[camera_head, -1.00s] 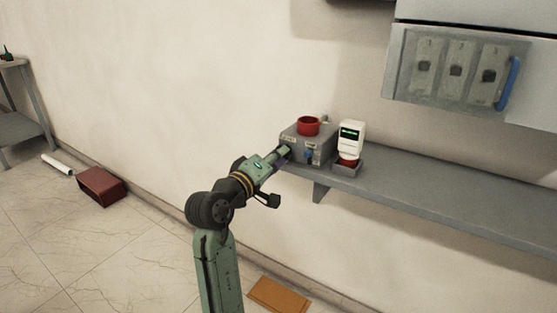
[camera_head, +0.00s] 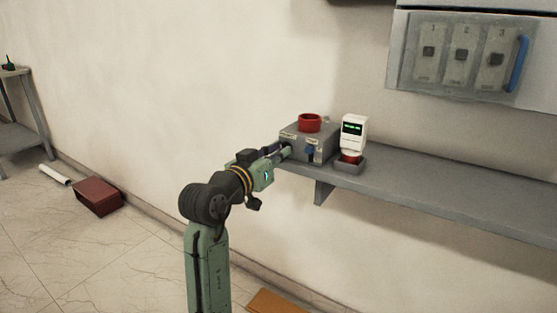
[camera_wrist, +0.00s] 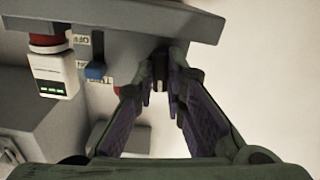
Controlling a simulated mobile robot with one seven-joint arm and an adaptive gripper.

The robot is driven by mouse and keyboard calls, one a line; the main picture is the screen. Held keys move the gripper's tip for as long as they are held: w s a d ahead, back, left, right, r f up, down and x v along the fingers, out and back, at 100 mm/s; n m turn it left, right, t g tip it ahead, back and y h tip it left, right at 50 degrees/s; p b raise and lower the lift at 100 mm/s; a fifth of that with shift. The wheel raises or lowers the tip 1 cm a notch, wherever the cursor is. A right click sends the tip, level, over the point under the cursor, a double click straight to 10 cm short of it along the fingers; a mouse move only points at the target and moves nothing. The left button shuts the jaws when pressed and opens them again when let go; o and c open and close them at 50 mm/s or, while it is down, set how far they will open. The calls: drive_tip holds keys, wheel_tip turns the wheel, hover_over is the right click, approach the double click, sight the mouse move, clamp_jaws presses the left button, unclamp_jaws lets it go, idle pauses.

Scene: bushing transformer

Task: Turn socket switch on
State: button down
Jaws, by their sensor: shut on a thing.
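A grey box (camera_head: 316,146) with a red ring (camera_head: 309,122) on top stands at the shelf's left end. A blue lever (camera_head: 310,149) shows on its front, and it also shows in the wrist view (camera_wrist: 95,71), beside small white labels. My gripper (camera_head: 285,153) is at the left part of the box's front. In the wrist view my gripper (camera_wrist: 161,82) has its two fingers on either side of a small dark switch (camera_wrist: 160,60) on the box face, and it is shut on it. The fingers partly hide the switch, and its exact position is hard to tell.
A white device with a green display (camera_head: 353,131) stands on a small base just right of the box. The grey shelf (camera_head: 450,188) runs clear to the right. A wall panel (camera_head: 462,55) with a blue handle hangs above.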

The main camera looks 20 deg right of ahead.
drive_tip(key=shift+m+b, duration=0.45)
drive_tip(key=shift+m, duration=0.35)
drive_tip(key=c, duration=1.9)
unclamp_jaws()
drive_tip(key=v, duration=1.2)
drive_tip(key=shift+a, duration=0.1)
